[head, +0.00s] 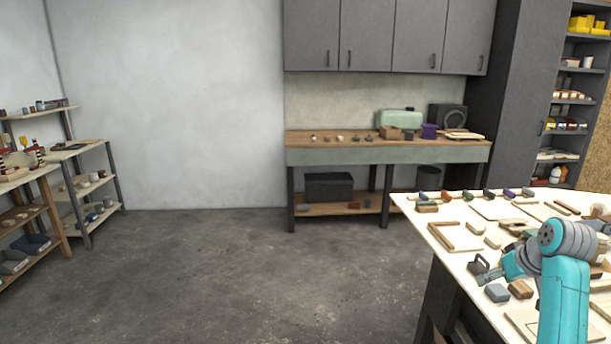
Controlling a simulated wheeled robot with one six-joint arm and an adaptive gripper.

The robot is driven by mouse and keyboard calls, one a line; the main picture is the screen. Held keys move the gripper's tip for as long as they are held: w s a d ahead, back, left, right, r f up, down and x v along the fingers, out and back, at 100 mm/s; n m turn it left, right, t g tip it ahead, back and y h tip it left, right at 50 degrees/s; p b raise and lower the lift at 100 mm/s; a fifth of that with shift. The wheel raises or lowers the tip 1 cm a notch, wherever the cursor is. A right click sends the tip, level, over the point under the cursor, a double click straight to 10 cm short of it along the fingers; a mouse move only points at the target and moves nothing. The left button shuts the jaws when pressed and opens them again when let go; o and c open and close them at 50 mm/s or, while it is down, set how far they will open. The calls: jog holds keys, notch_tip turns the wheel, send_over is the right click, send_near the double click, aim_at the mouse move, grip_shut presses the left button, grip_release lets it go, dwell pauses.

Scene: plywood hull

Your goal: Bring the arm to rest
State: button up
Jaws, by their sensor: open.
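My arm, teal with grey joints, rises at the lower right of the head view and bends over a pale-topped worktable (449,229). My gripper (480,266) is at the arm's left end, dark grey, near the table's left edge. It is open, and I see nothing held in it. It is small in the picture, so its height over the table top is hard to tell. A blue-grey block (497,293) and a brown block (521,289) lie just below and to the right of the gripper.
The worktable carries wooden strips, a row of small coloured pieces (489,194) and loose blocks around my arm. A workbench (388,153) stands at the back wall under grey cabinets (390,35). Shelves (88,187) stand at the left. The concrete floor (240,270) between is clear.

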jog(key=s+a+f+t, duration=0.1)
jog(key=s+a+f, duration=0.1)
jog(key=a+f, duration=0.35)
jog(key=s+a+f+m, duration=0.1)
jog(key=s+a+f, duration=0.1)
jog(key=f, duration=0.7)
jog(key=s+a+f+t, duration=0.1)
jog(key=s+a+f, duration=0.25)
jog(key=f, duration=0.35)
jog(key=s+a+f+t+h, duration=0.1)
jog(key=s+a+f, duration=0.4)
jog(key=s, duration=0.2)
jog(key=s+a+f+t, duration=0.1)
jog(key=s+a+f, duration=0.4)
jog(key=s, duration=0.2)
jog(key=s+a+r+t, duration=0.1)
jog(key=s+a, duration=0.2)
jog(key=s, duration=0.6)
jog(key=s+a+r+t, duration=0.1)
jog(key=s+a, duration=0.3)
jog(key=s, duration=0.5)
jog(key=s+a+r+t, duration=0.2)
jog(key=s+a+r, duration=0.1)
jog(key=s+r, duration=1.1)
jog(key=shift+s+n+y, duration=0.3)
jog(key=shift+s+y, duration=0.1)
jog(key=shift+s, duration=0.8)
